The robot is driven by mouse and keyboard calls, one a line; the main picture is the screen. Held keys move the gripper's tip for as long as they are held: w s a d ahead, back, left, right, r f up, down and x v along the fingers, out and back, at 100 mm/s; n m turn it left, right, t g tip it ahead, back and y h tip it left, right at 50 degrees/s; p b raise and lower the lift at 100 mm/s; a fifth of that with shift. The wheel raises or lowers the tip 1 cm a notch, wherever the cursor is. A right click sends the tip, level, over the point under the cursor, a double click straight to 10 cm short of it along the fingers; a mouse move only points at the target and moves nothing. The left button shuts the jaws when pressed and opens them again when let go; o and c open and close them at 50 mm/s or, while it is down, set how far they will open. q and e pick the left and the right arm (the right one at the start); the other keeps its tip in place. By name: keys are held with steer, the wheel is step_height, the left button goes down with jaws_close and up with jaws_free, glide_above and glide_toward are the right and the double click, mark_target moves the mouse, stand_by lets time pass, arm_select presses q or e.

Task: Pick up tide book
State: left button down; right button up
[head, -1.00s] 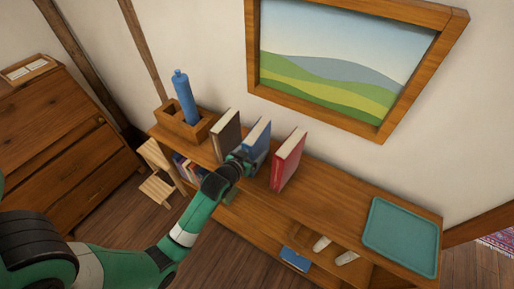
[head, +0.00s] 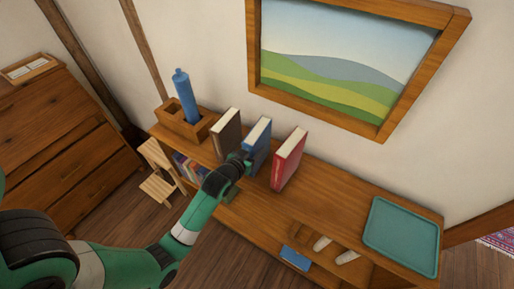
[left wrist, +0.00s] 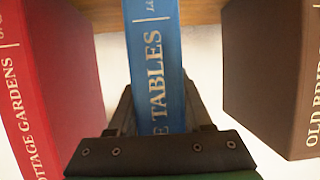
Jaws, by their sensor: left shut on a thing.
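The tide book is a blue book (head: 258,143) standing upright on the shelf top, between a brown book and a red book. In the left wrist view its blue spine (left wrist: 152,20) reads "TABLES". My left gripper (head: 240,160) is at its near side, shut on it. In the left wrist view the dark fingers of the left gripper (left wrist: 160,108) lie along both sides of the spine. I cannot tell if the book's base touches the shelf. My right gripper is not in view.
The brown book (head: 226,134) stands close on the left and the red book (head: 289,160) close on the right. A wooden holder (head: 184,127) with a blue bottle (head: 185,97) is farther left. A teal tray (head: 401,237) lies at the right end. The shelf top between red book and tray is clear.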

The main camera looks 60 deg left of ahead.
mark_target(250, 134)
arm_select(q)
steer(key=shift+r, duration=0.25)
steer(key=r, duration=0.2)
steer(key=s+r, duration=0.1)
steer(key=r, duration=0.1)
steer(key=shift+d+r, duration=0.15)
steer(key=shift+r, duration=0.1)
steer(key=s+r+p, duration=0.1)
steer(key=s+d+r+p, duration=0.1)
steer(key=r+p, duration=0.1)
steer(key=s+r+p, duration=0.1)
steer(key=p, duration=0.1)
steer(key=shift+s+d+r, duration=0.1)
steer(key=shift+d+r, duration=0.05)
steer(key=shift+r, duration=0.25)
steer(key=s+a+p+v, duration=0.1)
steer(key=p+v, duration=0.1)
steer(key=v, duration=0.8)
steer(key=shift+s+a+f+p, duration=0.2)
steer(key=shift+a+f+p, duration=0.05)
steer(key=shift+a+p, duration=0.1)
